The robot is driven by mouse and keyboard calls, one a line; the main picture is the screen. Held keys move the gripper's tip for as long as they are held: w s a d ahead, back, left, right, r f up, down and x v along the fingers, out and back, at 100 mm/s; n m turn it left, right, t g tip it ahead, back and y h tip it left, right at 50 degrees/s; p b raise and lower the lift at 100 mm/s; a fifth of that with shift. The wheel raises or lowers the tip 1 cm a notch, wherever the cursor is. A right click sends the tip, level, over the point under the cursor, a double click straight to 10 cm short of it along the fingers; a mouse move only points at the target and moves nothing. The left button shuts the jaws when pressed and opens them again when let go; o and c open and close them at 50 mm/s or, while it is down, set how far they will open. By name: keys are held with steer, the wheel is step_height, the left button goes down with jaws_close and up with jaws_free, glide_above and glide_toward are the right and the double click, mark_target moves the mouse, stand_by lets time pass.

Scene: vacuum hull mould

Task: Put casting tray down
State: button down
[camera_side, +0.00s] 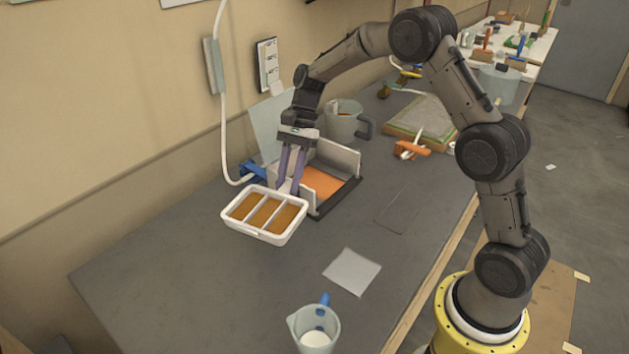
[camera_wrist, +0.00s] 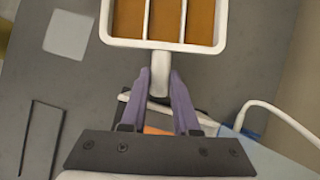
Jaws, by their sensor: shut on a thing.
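The casting tray (camera_side: 265,235) is white, with three compartments filled with an orange-brown material. It also shows at the top of the wrist view (camera_wrist: 172,45), cut off by the frame edge. My gripper (camera_side: 289,187) has purple-grey fingers and is shut on the tray's short white handle, seen between the fingers in the wrist view (camera_wrist: 160,85). The tray looks about level at the front left of the orange-floored mould (camera_side: 322,182). I cannot tell whether its underside touches the bench.
A pale square sheet (camera_side: 352,271) lies right of the tray. A clear jug (camera_side: 314,330) stands at the front, another jug (camera_side: 343,120) behind the mould. A white hose (camera_side: 222,120) with a blue clamp (camera_side: 252,172) runs along the wall. The bench (camera_side: 165,265) is clear left of the tray.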

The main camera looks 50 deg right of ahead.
steer(key=s+d+r+m+t+h, duration=0.2)
steer(key=s+d+m, duration=0.1)
steer(key=s+m, duration=0.4)
steer(key=s+d+r+m+t+h, duration=0.2)
steer(key=s+r+m+t, duration=0.1)
steer(key=s+m, duration=0.4)
steer(key=s+d+r+m+t+h, duration=0.2)
steer(key=s+d+m, duration=0.1)
steer(key=s+m, duration=0.3)
steer(key=shift+m, duration=0.3)
steer(key=w+d+f, duration=0.1)
steer(key=w+f, duration=0.2)
steer(key=w, duration=0.1)
steer(key=w+d+f, duration=0.2)
steer(key=w+f, duration=0.1)
steer(key=w, duration=0.1)
steer(key=w+d+f, duration=0.1)
steer(key=w+f, duration=0.2)
steer(key=w, duration=0.1)
steer(key=shift+w+d, duration=0.2)
steer(key=shift+d, duration=0.15)
steer(key=shift+w+f, duration=0.2)
steer(key=shift+f, duration=0.35)
steer(key=shift+s+f, duration=0.1)
steer(key=shift+f, duration=1.3)
